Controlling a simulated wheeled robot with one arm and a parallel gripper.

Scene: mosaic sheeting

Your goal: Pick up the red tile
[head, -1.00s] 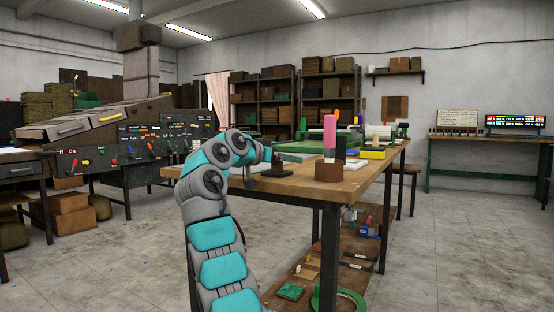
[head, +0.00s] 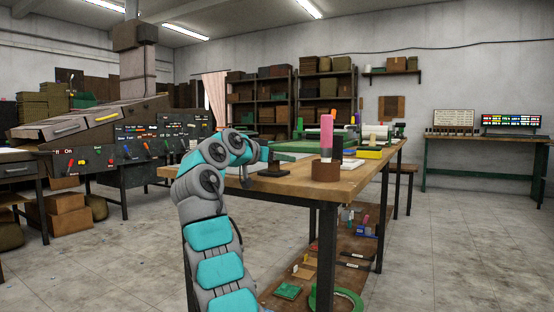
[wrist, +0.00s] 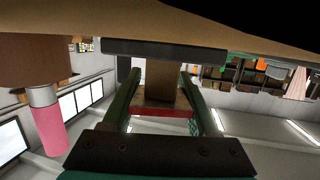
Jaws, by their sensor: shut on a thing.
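In the wrist view the red tile (wrist: 160,112) shows as a narrow red strip spanning the gap between the two green fingers of my gripper (wrist: 159,85). The gripper is shut on it. A brown block-like piece shows beyond the tile between the fingers, with a dark bar across it by the wooden tabletop. In the head view my gripper (head: 270,157) is small, over the left end of the workbench (head: 300,186), right by a dark stand (head: 273,170). The tile cannot be made out there, and whether it touches the stand cannot be told.
A pink-handled tool (head: 326,135) stands upright in a round brown holder (head: 326,171) right of my gripper; it is close by in the wrist view too. A green mat (head: 295,147), a yellow box (head: 369,154) and rollers lie farther back. Open floor lies right of the bench.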

